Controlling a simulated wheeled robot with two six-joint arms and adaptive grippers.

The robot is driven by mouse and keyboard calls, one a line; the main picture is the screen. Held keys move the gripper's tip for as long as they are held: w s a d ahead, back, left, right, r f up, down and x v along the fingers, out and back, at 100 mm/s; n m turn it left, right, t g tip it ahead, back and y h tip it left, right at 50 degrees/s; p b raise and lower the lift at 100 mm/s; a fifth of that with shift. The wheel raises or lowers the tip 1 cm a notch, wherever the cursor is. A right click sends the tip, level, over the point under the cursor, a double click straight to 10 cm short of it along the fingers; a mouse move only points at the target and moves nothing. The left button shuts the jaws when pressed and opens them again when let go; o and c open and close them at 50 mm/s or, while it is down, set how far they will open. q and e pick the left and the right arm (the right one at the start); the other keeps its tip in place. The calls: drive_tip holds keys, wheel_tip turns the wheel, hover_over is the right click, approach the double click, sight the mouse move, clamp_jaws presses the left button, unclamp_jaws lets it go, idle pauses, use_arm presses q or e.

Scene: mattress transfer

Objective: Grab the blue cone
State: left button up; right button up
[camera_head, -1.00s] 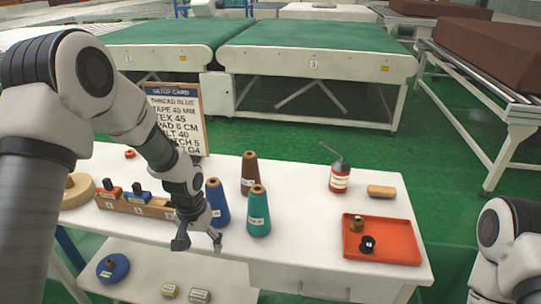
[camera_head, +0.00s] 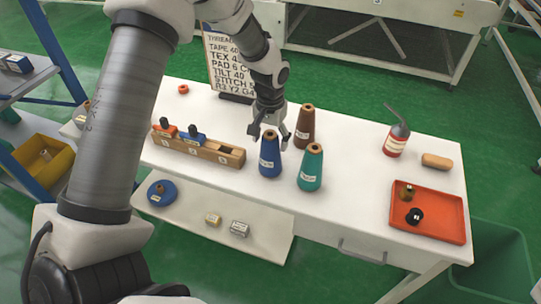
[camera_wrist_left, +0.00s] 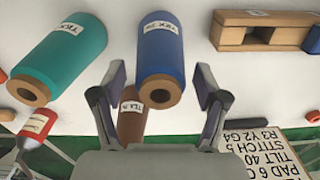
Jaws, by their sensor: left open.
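The blue cone (camera_head: 269,157) stands upright on the white table in the head view. It also shows in the left wrist view (camera_wrist_left: 161,55), between the two fingers in the picture. My left gripper (camera_head: 268,134) is open at the top of the blue cone, with its fingers apart on either side; I cannot tell whether they touch it. The wrist view shows the open fingers (camera_wrist_left: 162,85) with nothing clamped. A teal cone (camera_head: 311,169) and a brown cone (camera_head: 304,127) stand close by on the right. My right gripper is not in view.
A wooden rack (camera_head: 198,149) with small orange and blue items lies left of the cone. A setup card (camera_head: 224,62) stands behind.

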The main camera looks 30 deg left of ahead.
use_arm(q)
clamp_jaws()
